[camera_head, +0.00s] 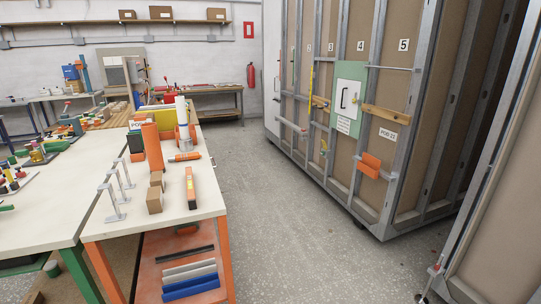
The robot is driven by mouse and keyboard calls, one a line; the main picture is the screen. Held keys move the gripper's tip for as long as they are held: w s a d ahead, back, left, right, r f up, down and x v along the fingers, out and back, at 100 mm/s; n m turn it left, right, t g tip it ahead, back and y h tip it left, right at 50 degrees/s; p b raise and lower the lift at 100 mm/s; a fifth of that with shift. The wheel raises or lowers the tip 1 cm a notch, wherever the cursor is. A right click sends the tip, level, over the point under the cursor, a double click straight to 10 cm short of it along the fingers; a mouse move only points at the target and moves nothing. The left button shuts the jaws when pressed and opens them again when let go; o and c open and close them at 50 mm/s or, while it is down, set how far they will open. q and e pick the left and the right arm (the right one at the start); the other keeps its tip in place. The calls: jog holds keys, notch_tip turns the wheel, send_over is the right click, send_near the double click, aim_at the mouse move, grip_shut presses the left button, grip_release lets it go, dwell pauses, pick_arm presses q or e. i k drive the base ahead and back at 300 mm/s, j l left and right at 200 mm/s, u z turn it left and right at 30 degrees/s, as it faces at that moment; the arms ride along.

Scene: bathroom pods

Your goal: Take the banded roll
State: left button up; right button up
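An upright white roll (181,109) with a darker mark on it stands at the back of the near orange-legged workbench. Neither of my grippers shows in the head view.
The workbench (199,207) also holds an orange spirit level (191,188), brown blocks (155,197), grey metal stands (112,203) and an orange tool (186,156). Bare grey floor (275,215) lies to its right. Framed pod walls (345,85) stand beyond.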

aim_at(180, 103)
jog(key=i+u, duration=0.35)
jog(key=i+l+u, duration=0.55)
jog(key=i+u, duration=0.15)
jog(key=i, duration=0.15)
